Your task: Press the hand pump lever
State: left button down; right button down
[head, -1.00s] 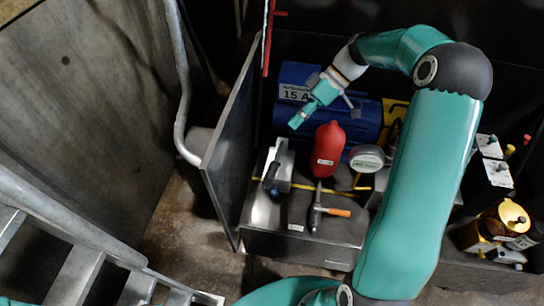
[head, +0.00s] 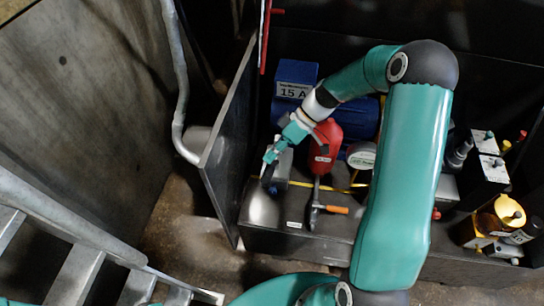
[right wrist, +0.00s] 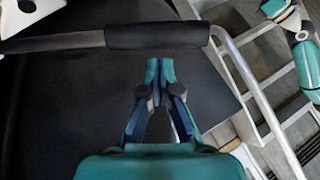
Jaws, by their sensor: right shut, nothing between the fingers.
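The hand pump lever is a metal rod with a black grip. In the right wrist view its grip (right wrist: 158,35) lies across the picture, just beyond my fingertips. In the head view the black grip (head: 268,183) shows at the left of the compartment, partly hidden by my gripper. My right gripper (head: 268,158) hangs over the lever with its fingers shut and empty. In the right wrist view the closed fingertips (right wrist: 160,66) point at the grip; I cannot tell whether they touch it. My left gripper is not in view.
A red accumulator (head: 325,148) stands close right of my gripper. A gauge (head: 361,156), a valve with an orange handle (head: 335,209) and a blue motor (head: 290,110) are nearby. A dark panel (head: 222,160) bounds the left side. A railing (head: 178,100) stands beyond it.

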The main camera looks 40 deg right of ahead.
jog(key=shift+s+a+f, duration=0.15)
jog(key=shift+s+f, duration=0.15)
jog(key=shift+f, duration=0.25)
